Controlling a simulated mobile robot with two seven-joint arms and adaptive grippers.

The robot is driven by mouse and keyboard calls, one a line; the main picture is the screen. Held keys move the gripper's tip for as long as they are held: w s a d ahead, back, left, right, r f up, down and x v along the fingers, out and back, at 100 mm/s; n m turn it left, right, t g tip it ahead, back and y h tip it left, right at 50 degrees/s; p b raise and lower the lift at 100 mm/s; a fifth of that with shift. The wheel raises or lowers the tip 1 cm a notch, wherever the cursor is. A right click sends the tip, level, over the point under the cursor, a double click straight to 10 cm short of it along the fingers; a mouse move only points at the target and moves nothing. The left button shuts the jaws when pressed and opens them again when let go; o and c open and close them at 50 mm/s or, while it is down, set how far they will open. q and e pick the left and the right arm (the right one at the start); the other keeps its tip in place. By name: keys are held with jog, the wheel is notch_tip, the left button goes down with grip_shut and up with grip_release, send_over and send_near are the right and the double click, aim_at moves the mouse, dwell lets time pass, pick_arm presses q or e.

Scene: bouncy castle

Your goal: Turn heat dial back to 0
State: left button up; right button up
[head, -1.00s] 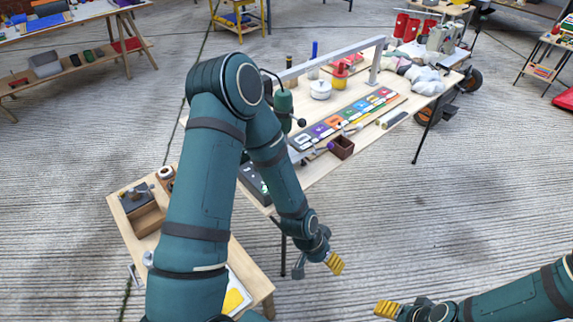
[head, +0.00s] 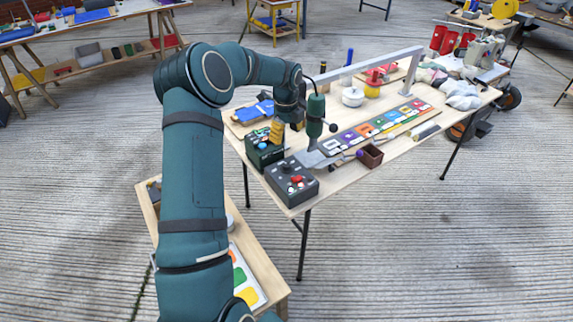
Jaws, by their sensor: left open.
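My left gripper (head: 277,131) reaches over the near left end of the long wooden table (head: 342,160), its yellow fingertips pointing down. It is open, and nothing shows between its fingers. A dark green box (head: 264,150) stands just below the fingertips; I cannot tell whether they touch it. A dark grey control box (head: 291,182) with red and pale knobs on top sits nearer the table's front edge. The heat dial is too small to make out, and I cannot tell which box bears it or its setting. My right gripper is out of view.
A green tool (head: 314,118) hangs upright close to the right of my gripper. Behind are a white pot (head: 352,97) and a grey rail (head: 375,62). A colored strip (head: 376,124) and a brown box (head: 370,156) lie to the right.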

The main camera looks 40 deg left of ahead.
aim_at(286, 164)
pick_arm(q)
notch_tip(286, 164, down, 13)
jog(key=shift+f+b, duration=0.2)
jog(key=shift+b, duration=0.8)
grip_shut()
